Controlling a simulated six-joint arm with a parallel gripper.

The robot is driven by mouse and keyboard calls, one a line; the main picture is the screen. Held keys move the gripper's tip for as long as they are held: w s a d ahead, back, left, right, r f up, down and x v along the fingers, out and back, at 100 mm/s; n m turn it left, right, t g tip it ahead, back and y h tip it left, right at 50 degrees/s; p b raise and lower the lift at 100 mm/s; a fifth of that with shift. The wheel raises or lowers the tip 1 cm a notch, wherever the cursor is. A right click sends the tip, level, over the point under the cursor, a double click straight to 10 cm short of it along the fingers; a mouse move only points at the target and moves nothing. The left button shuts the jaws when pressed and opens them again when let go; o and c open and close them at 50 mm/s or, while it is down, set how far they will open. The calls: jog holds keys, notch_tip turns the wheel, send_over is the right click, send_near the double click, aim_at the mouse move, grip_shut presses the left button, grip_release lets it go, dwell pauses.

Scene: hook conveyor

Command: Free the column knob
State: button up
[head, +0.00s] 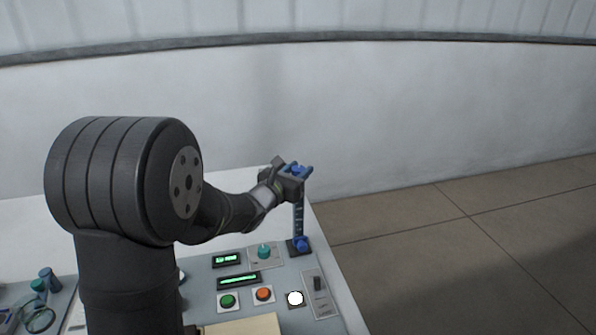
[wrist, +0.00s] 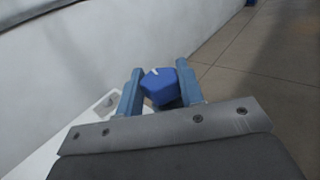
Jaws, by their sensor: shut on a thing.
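The column (head: 298,222) is a thin dark blue upright post with light marks, standing at the right end of the panel. Its foot (head: 301,244) is a blue collar on a dark square plate. The blue column knob (wrist: 160,87) shows in the wrist view, with a white mark on its top. My gripper (wrist: 160,82) has its two blue fingers on either side of the knob and is shut on it. In the head view my gripper (head: 299,170) is at the top of the column, and its fingers partly hide the knob.
The grey panel carries a teal knob (head: 264,251), lit green displays (head: 239,281), a green button (head: 228,300), an orange button (head: 264,294), a white lit button (head: 295,298) and a slider (head: 318,284). A magnifier-like ring (head: 40,320) lies far left. Open floor is at right.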

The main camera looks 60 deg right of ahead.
jog(key=shift+s+n+t, duration=0.1)
jog(key=shift+n+t, duration=0.5)
jog(key=shift+t, duration=0.4)
jog(key=o, duration=0.9)
jog(key=shift+o, duration=0.2)
jog(key=s+a, duration=0.1)
jog(key=a, duration=1.6)
jog(key=shift+a, duration=0.2)
